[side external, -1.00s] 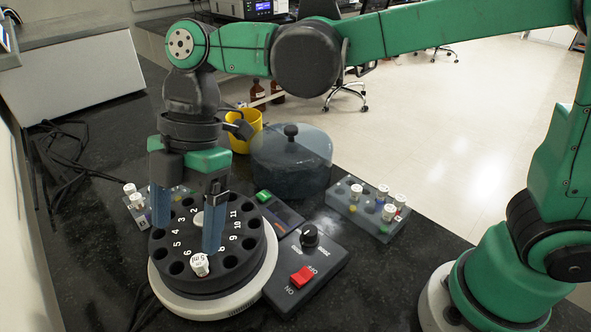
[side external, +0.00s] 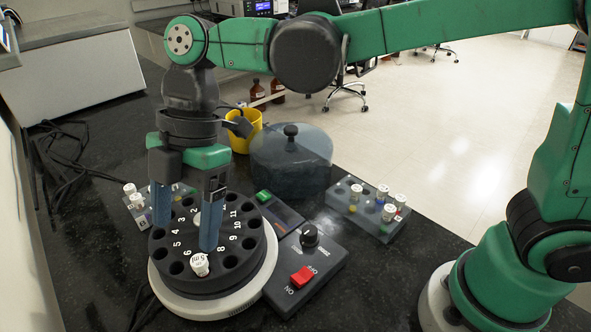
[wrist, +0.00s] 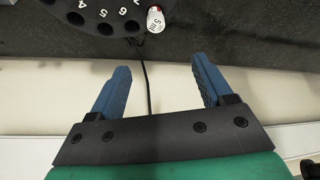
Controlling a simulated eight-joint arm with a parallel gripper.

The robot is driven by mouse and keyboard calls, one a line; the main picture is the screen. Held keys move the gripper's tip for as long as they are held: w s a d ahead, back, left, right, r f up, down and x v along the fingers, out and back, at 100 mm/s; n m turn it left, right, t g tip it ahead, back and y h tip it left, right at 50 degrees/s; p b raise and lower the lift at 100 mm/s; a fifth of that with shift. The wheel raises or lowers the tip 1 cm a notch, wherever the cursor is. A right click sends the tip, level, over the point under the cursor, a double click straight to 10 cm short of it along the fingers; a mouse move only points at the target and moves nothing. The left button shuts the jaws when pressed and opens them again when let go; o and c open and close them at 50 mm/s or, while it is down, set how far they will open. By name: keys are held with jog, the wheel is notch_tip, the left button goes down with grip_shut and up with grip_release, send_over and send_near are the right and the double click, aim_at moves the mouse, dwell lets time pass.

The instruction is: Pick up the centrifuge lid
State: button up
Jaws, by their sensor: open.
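The centrifuge lid (side external: 291,160) is a translucent grey-blue dome with a dark knob on top. It sits on the counter behind the centrifuge in the side view and is outside the wrist view. My gripper (side external: 186,232) is open and empty, pointing down over the black numbered rotor of the centrifuge (side external: 223,285), to the left of the lid. Its blue fingers also show spread apart in the wrist view (wrist: 160,80). A white-capped tube (side external: 200,264) stands in a front rotor hole; it also shows in the wrist view (wrist: 155,19).
A control box (side external: 306,273) with a black knob and red switch adjoins the centrifuge. A tube rack (side external: 365,212) stands right of the lid, another (side external: 136,212) left of the rotor. A yellow container (side external: 245,133) stands behind the lid. Cables lie at left.

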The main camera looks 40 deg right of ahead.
notch_tip(320, 180, up, 5)
jog(key=n+t+y, duration=0.2)
jog(key=n+t, duration=1.2)
jog(key=n, duration=0.5)
send_over(294, 128)
jog(key=s+d, duration=0.2)
jog(key=s, duration=0.2)
jog(key=f, duration=0.1)
jog(key=shift+n, duration=0.3)
notch_tip(294, 128, down, 8)
jog(key=shift+f, duration=0.15)
jog(key=shift+f+g, duration=0.3)
jog(key=shift+f, duration=0.05)
jog(key=shift+w+a+f, duration=0.1)
jog(key=shift+f, duration=0.1)
jog(key=shift+x, duration=2.6)
grip_shut()
